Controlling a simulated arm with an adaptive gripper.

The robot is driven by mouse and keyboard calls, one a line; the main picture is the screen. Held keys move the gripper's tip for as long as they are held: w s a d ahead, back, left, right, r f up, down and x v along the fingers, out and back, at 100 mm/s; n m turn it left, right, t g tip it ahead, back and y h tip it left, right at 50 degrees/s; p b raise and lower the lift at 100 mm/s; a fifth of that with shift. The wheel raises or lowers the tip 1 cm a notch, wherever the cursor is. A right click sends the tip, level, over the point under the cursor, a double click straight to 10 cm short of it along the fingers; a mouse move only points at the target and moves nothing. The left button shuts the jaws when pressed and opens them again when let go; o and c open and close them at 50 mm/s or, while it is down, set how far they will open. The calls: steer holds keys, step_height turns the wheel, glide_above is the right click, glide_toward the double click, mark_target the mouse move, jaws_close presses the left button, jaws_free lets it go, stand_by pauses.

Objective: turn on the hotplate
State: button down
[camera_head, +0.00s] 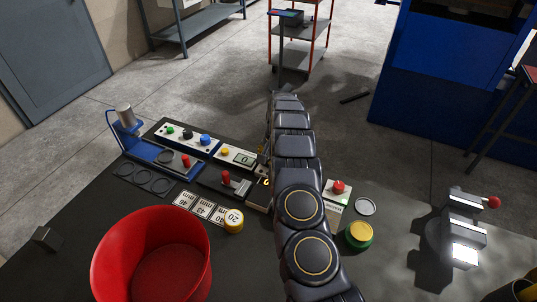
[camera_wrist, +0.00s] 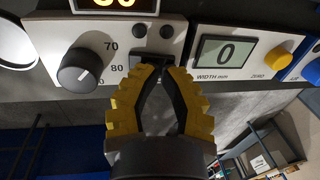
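In the wrist view, the hotplate's pale control panel (camera_wrist: 60,33) carries a black knob (camera_wrist: 82,70) with a scale showing 70 and 80. An orange-lit display (camera_wrist: 121,4) is cut off at the top edge. A small black rocker switch (camera_wrist: 151,60) sits to the right of the knob. My gripper (camera_wrist: 163,72), with yellow and black fingers, has its tips close together just at the switch. Contact with it cannot be made out. Nothing is held. In the head view my arm hides the gripper tips and most of the hotplate.
A width gauge panel (camera_wrist: 228,50) reading 0 with a yellow zero button (camera_wrist: 278,56) is right beside the switch. In the head view, a red bin (camera_head: 112,262), a yellow-topped button (camera_head: 359,234) and a red button (camera_head: 338,187) stand around my arm.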

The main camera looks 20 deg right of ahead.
steer(key=shift+w, duration=0.1)
steer(key=shift+a+f+g+h, duration=0.15)
steer(key=shift+f+g+h, duration=0.35)
steer(key=shift+w, duration=0.15)
steer(key=shift+a+f+g+h, duration=0.1)
steer(key=shift+f+g+h, duration=0.05)
steer(key=shift+g+h, duration=0.25)
steer(key=shift+a+f, duration=0.1)
steer(key=shift+s+d, duration=0.7)
steer(key=shift+s, duration=0.15)
step_height(320, 180, up, 15)
steer(key=w+a, duration=0.1)
steer(key=w, duration=0.1)
steer(key=shift+a, duration=0.35)
